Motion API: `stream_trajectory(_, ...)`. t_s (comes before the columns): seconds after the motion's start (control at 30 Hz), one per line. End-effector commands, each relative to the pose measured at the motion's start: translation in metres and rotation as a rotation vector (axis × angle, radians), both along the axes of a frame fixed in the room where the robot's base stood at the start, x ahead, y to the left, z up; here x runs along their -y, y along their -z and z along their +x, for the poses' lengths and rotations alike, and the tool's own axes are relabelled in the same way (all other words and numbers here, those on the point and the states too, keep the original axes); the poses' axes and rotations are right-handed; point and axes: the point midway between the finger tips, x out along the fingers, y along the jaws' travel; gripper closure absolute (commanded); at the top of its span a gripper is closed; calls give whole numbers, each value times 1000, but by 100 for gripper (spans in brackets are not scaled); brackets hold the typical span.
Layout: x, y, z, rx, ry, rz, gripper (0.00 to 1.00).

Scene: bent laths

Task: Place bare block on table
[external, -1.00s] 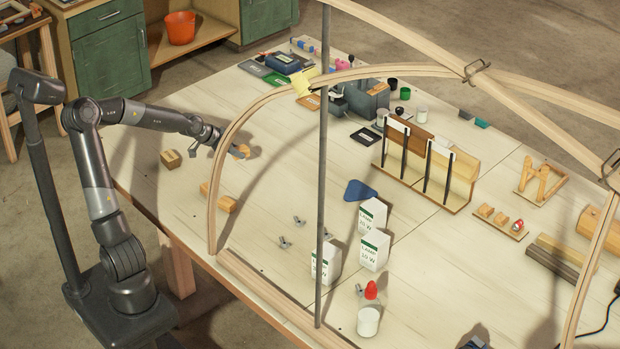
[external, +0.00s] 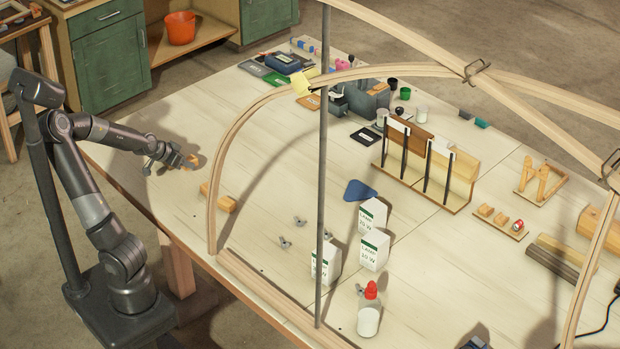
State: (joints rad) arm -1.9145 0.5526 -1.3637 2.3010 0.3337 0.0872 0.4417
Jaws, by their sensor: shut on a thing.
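My gripper (external: 185,163) is at the left part of the table (external: 185,205), low over or near its top. It is shut on a small wooden block (external: 192,160), of which only a little shows at the fingertips. I cannot tell whether this block touches the table. A longer wooden block (external: 218,198) lies on the table to the right and nearer the front edge, beside the foot of the bent lath. The labelled block seen earlier at the left is not visible now; my gripper and wrist cover that spot.
A bent lath arch (external: 225,150) and a grey upright pole (external: 322,180) stand right of my gripper. Bare tabletop lies between gripper and arch.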

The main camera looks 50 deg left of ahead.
Motion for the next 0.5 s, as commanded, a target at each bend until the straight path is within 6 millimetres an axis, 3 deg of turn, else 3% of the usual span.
stream_trajectory(0.5, 1, 51, 1, 0, 2, -2, 90)
